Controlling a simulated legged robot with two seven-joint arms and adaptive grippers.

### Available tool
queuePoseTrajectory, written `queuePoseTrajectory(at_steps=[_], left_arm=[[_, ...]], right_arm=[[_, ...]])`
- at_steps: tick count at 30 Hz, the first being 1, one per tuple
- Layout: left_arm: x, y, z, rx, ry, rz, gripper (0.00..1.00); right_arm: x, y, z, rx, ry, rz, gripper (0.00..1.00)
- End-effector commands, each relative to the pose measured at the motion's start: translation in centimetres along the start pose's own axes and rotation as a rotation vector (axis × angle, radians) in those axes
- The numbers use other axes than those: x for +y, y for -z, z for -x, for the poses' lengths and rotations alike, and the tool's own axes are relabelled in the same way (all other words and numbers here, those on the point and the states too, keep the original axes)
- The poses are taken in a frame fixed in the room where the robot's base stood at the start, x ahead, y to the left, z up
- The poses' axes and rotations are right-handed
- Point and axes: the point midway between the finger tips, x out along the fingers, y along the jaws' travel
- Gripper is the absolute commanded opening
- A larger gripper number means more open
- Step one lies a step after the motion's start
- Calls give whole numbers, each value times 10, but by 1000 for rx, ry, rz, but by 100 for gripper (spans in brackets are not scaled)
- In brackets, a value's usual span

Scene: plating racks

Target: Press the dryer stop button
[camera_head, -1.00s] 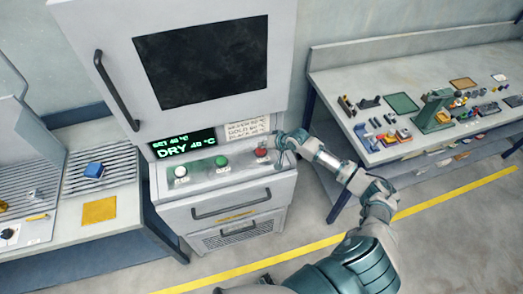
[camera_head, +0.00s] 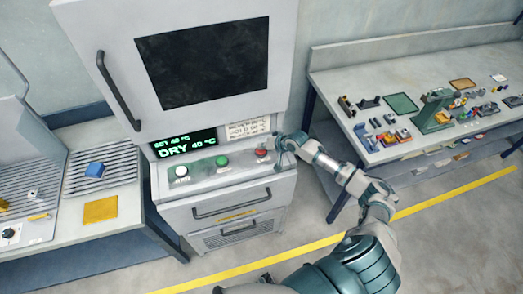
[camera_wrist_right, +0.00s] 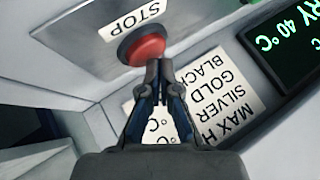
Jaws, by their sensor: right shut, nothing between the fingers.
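The dryer's red stop button (camera_head: 261,152) sits at the right end of the sloped control panel (camera_head: 206,178). In the right wrist view the red button (camera_wrist_right: 143,45) is round with a dark collar, beneath a label reading STOP (camera_wrist_right: 133,19). My right gripper (camera_head: 276,150) is at the right side of the panel, close beside the button. In the wrist view its fingertips (camera_wrist_right: 158,66) are together and empty, overlapping the button's lower right edge. I cannot tell whether they touch it. The dryer display (camera_head: 186,144) reads DRY 40 °C. My left gripper is not in view.
A green button (camera_head: 222,161) and a white button (camera_head: 182,171) sit left on the same panel. A settings label (camera_head: 248,128) is behind the red button. A bench with small parts (camera_head: 420,70) stands right; another bench with a yellow pad (camera_head: 100,209) stands left.

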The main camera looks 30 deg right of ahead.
Motion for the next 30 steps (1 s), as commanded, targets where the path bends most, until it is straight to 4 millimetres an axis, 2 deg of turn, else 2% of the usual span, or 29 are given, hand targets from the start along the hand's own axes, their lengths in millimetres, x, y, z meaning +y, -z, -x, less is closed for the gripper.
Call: queuePoseTrajectory(at_steps=[30], left_arm=[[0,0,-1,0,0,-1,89]], right_arm=[[6,-6,-7,-2,-1,-1,0]])
